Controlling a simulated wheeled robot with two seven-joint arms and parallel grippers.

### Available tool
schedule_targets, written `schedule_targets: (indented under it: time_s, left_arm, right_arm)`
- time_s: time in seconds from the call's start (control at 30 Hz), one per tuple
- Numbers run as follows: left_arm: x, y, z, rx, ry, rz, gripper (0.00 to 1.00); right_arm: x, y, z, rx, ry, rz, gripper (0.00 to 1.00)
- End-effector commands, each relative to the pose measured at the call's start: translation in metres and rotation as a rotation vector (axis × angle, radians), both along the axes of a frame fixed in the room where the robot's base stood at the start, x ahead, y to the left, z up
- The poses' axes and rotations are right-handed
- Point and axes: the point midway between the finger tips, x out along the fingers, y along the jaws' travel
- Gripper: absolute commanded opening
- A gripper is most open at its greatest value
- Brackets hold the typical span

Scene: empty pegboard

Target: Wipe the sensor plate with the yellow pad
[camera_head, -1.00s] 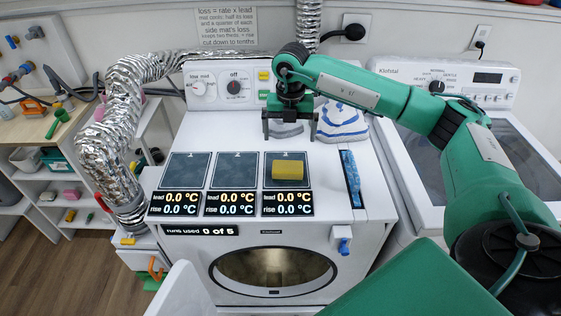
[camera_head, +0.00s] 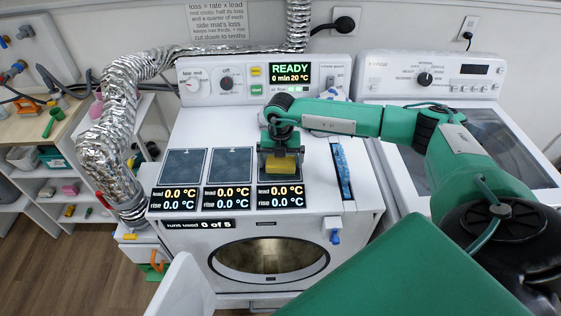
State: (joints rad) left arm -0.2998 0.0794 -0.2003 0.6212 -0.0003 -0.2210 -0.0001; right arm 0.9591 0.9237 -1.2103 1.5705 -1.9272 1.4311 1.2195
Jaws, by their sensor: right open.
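The yellow pad (camera_head: 283,167) lies on the rightmost of three dark plates on top of the white dryer. Which plate is the sensor plate I cannot tell; the rightmost dark plate (camera_head: 268,178) is partly covered by the pad and my gripper. The middle plate (camera_head: 229,167) and left plate (camera_head: 184,168) are bare. My right gripper (camera_head: 280,158) is open, pointing down at the pad's back edge and hiding part of it. Whether its fingers touch the pad I cannot tell. My left gripper is not in view.
Readout strips (camera_head: 228,198) sit in front of the plates. A blue strip in a slot (camera_head: 342,168) lies right of them. The control panel (camera_head: 290,78) stands behind, with a READY display. A silver duct (camera_head: 108,150) runs along the left. A second machine (camera_head: 430,85) stands at right.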

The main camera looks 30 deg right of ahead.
Motion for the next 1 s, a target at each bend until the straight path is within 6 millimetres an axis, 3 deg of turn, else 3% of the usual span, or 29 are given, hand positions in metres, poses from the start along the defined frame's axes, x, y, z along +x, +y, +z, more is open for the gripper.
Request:
schedule_targets:
  time_s: [0.2,0.43,0.77,1.0]
  left_arm:
    - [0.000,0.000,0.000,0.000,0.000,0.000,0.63]
    - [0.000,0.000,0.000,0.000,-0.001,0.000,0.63]
    - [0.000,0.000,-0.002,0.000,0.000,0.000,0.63]
    - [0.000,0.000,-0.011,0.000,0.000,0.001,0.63]
  right_arm:
    - [0.000,0.000,-0.002,-0.001,-0.001,0.000,1.00]
    - [0.000,0.000,-0.001,-0.001,-0.001,0.000,0.60]
    - [0.001,0.000,0.002,0.000,-0.002,-0.001,0.60]
    - [0.001,-0.001,0.026,-0.001,-0.004,-0.001,0.60]
